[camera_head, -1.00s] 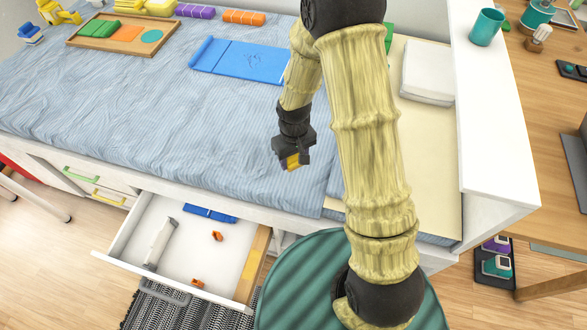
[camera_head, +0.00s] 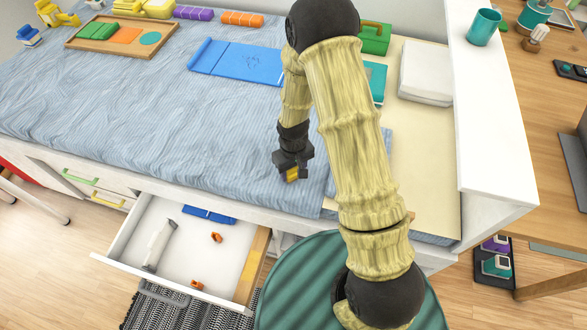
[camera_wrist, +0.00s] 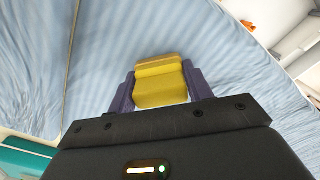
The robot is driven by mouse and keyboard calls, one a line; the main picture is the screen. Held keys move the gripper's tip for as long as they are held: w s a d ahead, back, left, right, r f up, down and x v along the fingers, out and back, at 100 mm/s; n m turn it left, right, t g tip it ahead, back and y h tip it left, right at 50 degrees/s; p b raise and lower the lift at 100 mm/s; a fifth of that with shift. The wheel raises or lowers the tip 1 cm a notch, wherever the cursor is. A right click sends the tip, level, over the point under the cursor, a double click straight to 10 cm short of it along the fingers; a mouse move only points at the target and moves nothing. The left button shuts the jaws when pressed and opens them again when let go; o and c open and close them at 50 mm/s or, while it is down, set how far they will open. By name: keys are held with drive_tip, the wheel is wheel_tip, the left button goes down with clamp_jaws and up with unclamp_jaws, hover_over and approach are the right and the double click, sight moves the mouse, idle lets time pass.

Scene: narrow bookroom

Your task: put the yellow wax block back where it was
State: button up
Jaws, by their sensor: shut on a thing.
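The yellow wax block (camera_wrist: 161,88) is between the two fingers of my gripper (camera_wrist: 158,92) in the wrist view. In the head view my gripper (camera_head: 292,172) points down over the front part of the blue striped bed cover, with a small yellow part of the block (camera_head: 292,175) showing at its tips. The gripper is shut on the block. The block appears to be above the cover; the exact gap cannot be told.
An open white drawer (camera_head: 185,250) holds a blue piece (camera_head: 208,214), small orange pieces (camera_head: 216,237) and a pale long object (camera_head: 160,245). A wooden tray (camera_head: 82,39) with coloured pieces and a blue board (camera_head: 237,62) lie on the bed (camera_head: 130,120). A green box (camera_head: 375,40) stands behind my arm.

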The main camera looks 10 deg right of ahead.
drive_tip(key=shift+f, duration=0.1)
drive_tip(key=shift+f, duration=0.1)
drive_tip(key=o, duration=1)
wheel_tip(320, 180, up, 12)
drive_tip(key=shift+r, duration=0.2)
